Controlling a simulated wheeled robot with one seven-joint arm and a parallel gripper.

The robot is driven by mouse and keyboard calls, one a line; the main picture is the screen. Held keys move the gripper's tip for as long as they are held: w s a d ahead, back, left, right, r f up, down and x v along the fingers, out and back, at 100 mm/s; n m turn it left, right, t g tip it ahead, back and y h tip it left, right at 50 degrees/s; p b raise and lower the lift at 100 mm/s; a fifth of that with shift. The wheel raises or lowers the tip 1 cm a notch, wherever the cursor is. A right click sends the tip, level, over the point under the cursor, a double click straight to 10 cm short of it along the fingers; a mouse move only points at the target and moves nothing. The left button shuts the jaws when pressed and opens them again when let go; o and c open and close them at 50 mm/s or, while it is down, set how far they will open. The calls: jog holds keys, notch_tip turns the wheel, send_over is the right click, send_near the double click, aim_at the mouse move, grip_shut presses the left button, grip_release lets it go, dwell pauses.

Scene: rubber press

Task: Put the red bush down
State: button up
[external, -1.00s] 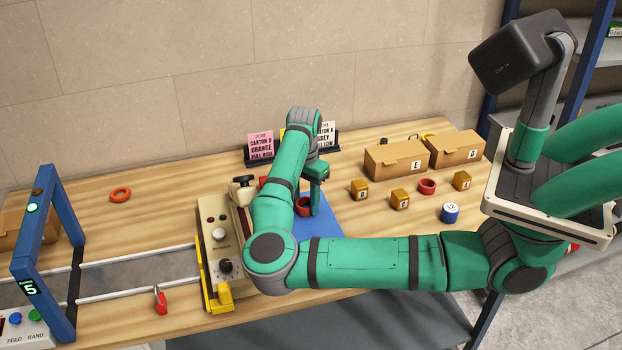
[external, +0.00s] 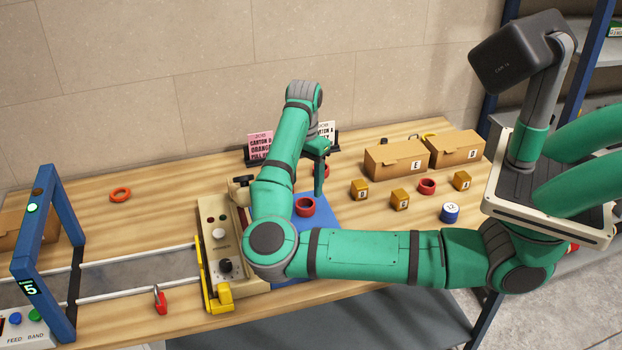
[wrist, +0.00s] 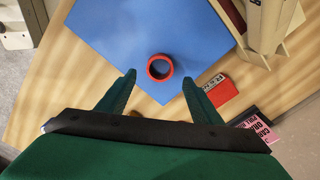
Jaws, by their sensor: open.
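The red bush (external: 305,207) is a short red ring standing on the blue mat (external: 318,218). In the wrist view the bush (wrist: 160,67) lies near a corner of the mat (wrist: 140,35), with its dark hole facing up. My gripper (external: 320,170) is above and behind the bush. In the wrist view my gripper's two fingers (wrist: 159,84) are spread apart, with nothing between them, and the bush appears just beyond their tips, apart from them.
The cream press (external: 225,250) stands left of the mat. Cartons (external: 400,158), small brown blocks (external: 400,199), another red ring (external: 427,186) and a blue-white cylinder (external: 450,212) stand to the right. Job cards (external: 260,146) stand behind. An orange ring (external: 120,194) lies far left.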

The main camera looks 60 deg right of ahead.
jog(key=shift+r, duration=2.55)
